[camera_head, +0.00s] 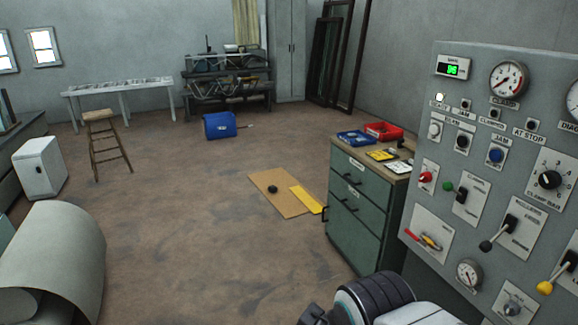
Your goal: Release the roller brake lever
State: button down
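A grey control panel (455,115) stands at the right. It carries several levers: one with a black knob (486,245), one with a yellow knob (545,287), a small one beside a green knob (461,194), and a pair of red and yellow handles (428,241). The labels are too small to read, so I cannot tell which lever is the roller brake lever. My arm shows at the bottom edge, in front of the panel and cabinet. A dark part at its left end, perhaps my gripper (312,316), is cut by the frame; no fingertips show. Nothing of mine visibly touches a lever.
A green drawer cabinet (355,203) with red and blue trays stands beside the panel. A large curved sheet roll (60,250) is at the lower left. The middle floor is mostly clear.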

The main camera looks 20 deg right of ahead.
aim_at(485, 247)
jog(key=z, duration=1.9)
jog(key=l+u, duration=0.2)
jog(key=u, duration=0.25)
jog(key=l+u, duration=0.25)
jog(key=u, duration=0.2)
jog(key=l+u, duration=0.2)
jog(key=u, duration=0.2)
jog(key=l+u, duration=0.2)
jog(key=u, duration=0.25)
jog(key=k+l+u, duration=0.15)
jog(key=u, duration=0.3)
jog(key=k+l+u, duration=0.1)
jog(key=u, duration=0.35)
jog(key=k+l+u, duration=0.15)
jog(key=u, duration=0.25)
jog(key=k+u, duration=0.15)
jog(key=u, duration=0.3)
